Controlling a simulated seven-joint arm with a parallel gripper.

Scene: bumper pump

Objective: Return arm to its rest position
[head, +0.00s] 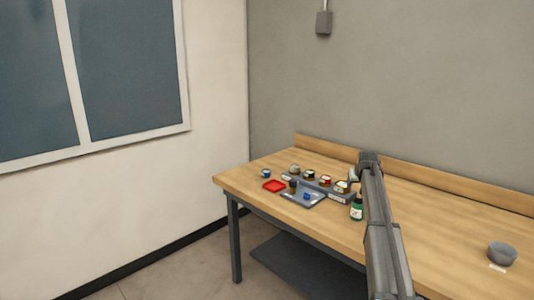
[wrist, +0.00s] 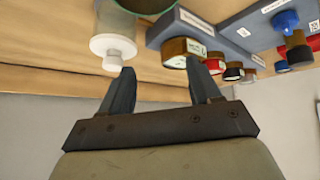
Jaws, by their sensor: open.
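My gripper shows in the wrist view (wrist: 160,64) with its two dark fingers apart and nothing held between them. In the head view my arm reaches over the bench, and the gripper is mostly hidden at its far end. A jar (wrist: 181,50) with a paper label lies beyond the fingers, close to the right fingertip.
The wooden bench (head: 440,215) holds a grey rack with several small jars (head: 325,180), a grey tray (head: 303,198) with a blue item, a red tray (head: 274,186) and a small blue jar (head: 266,174). A backboard runs along the wall.

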